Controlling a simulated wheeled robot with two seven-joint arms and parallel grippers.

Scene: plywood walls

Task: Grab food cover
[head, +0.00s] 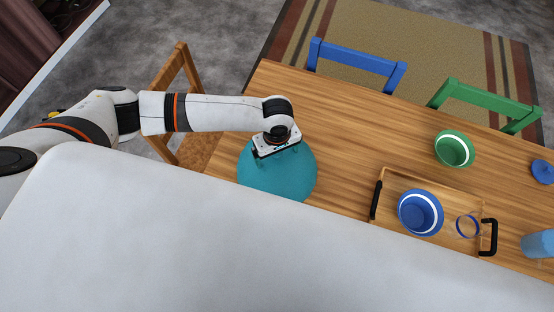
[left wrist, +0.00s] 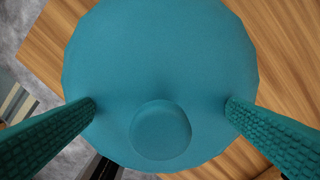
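The teal dome-shaped food cover (head: 290,178) stands on the wooden table, left of the tray in the head view. In the left wrist view the food cover (left wrist: 165,50) fills the middle, with its round knob (left wrist: 161,131) near the bottom. My left gripper (head: 278,152) is over the top of the cover. In the left wrist view its fingers (left wrist: 160,105) are wide apart, one on each side of the knob with clear gaps. My right gripper is not in view.
A wooden tray (head: 459,197) with black handles holds a blue bowl (head: 412,222). A green bowl (head: 452,150) stands behind it. Chairs, blue (head: 355,61), green (head: 487,100) and wooden (head: 165,75), surround the wooden table (head: 335,130). The tabletop behind the cover is clear.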

